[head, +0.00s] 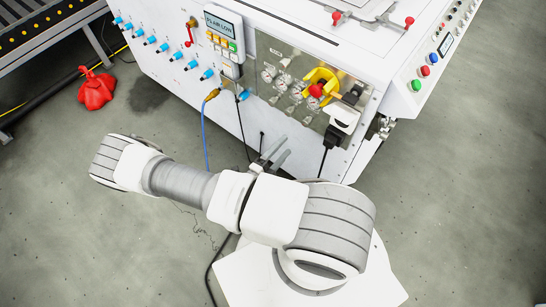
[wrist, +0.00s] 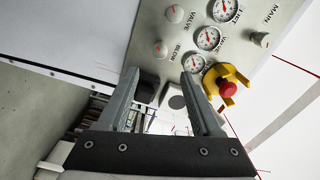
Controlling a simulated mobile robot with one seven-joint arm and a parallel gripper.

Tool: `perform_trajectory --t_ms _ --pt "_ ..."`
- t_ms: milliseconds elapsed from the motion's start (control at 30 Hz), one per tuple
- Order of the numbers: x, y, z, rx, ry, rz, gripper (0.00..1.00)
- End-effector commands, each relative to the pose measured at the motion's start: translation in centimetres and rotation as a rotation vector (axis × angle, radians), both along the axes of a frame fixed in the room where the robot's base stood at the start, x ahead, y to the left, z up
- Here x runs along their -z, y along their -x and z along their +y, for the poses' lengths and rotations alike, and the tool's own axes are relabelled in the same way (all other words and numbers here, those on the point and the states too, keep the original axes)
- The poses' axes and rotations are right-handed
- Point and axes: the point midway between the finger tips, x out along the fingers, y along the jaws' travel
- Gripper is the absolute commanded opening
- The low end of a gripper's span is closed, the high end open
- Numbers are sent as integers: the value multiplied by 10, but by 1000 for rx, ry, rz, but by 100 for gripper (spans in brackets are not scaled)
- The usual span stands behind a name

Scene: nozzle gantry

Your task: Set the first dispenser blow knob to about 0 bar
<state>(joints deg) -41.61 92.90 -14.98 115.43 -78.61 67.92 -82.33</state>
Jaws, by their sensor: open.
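The pneumatic panel (head: 285,62) is on the white machine's side, with several round gauges and small knobs. In the wrist view, a pale round knob (wrist: 160,48) with a red mark sits beside the word BLOW, above my fingertips. Another pale knob (wrist: 175,13) sits near the word VALVE. The gauge nearest BLOW (wrist: 194,63) has a red needle; its reading is too small to tell. My gripper (wrist: 163,72) is open and empty, apart from the knobs; it also shows below the panel in the head view (head: 279,147). I cannot tell which dispenser the BLOW knob belongs to.
A yellow-collared red button (wrist: 227,89) is close to the right of my fingers. Dark square fittings (wrist: 149,86) show between my fingers. A MAIN knob (wrist: 260,39) is farther right. A black plug with cable (head: 331,135) hangs at the panel's lower right.

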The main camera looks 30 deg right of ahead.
Motion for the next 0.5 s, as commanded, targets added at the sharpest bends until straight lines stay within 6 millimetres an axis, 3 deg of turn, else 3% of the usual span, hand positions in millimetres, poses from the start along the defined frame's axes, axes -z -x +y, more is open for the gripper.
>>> perform_trajectory --t_ms 200,500 --pt "0 14 34 -1 0 0 66" --pt "0 19 45 1 0 0 66"
